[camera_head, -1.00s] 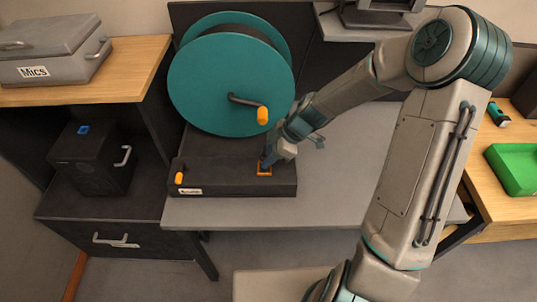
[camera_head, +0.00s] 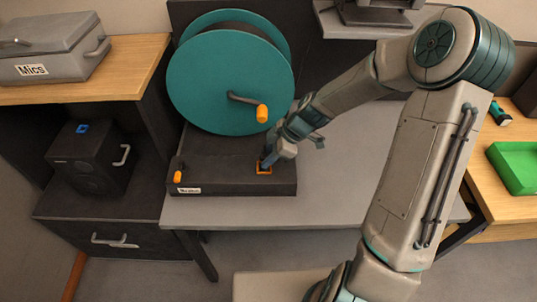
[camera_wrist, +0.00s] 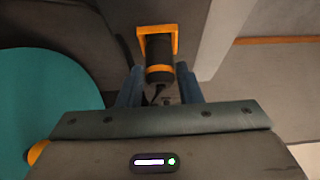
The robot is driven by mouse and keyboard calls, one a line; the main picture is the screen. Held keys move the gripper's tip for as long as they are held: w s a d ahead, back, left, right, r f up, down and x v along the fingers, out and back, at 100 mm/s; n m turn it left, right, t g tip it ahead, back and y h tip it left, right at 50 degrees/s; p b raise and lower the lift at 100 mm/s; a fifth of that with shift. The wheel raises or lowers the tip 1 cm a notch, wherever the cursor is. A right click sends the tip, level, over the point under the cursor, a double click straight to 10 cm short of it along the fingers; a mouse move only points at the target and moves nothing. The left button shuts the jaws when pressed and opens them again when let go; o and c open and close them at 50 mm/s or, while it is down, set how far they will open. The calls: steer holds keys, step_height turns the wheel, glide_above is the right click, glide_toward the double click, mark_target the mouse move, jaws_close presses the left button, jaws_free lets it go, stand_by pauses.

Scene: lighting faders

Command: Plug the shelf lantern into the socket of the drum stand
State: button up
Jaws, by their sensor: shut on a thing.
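The drum stand (camera_head: 225,177) is a low dark box on the grey table under a large teal drum (camera_head: 222,85). Its orange-framed socket (camera_head: 264,171) is at the box's front right and also shows in the wrist view (camera_wrist: 176,40). My gripper (camera_head: 268,160) is right at this socket. In the wrist view my gripper (camera_wrist: 160,88) is shut on a black plug (camera_wrist: 158,50) with an orange band. The plug's front end overlaps the socket frame; I cannot tell how deep it sits. I cannot make out the shelf lantern for certain.
An orange knob (camera_head: 178,176) is at the stand's left, and the drum's orange-handled crank (camera_head: 262,114) is close to my gripper. A dark speaker-like box (camera_head: 92,158) stands on the left shelf. A green tray (camera_head: 515,168) lies at right. The grey table right of the stand is clear.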

steer(key=shift+s+f, duration=0.15)
steer(key=shift+f, duration=0.05)
steer(key=o, duration=1.1)
steer(key=shift+r, duration=0.15)
steer(key=v, duration=1.3)
steer(key=shift+d+r+b, duration=0.2)
steer(key=shift+r+b, duration=0.05)
steer(key=shift+b, duration=0.15)
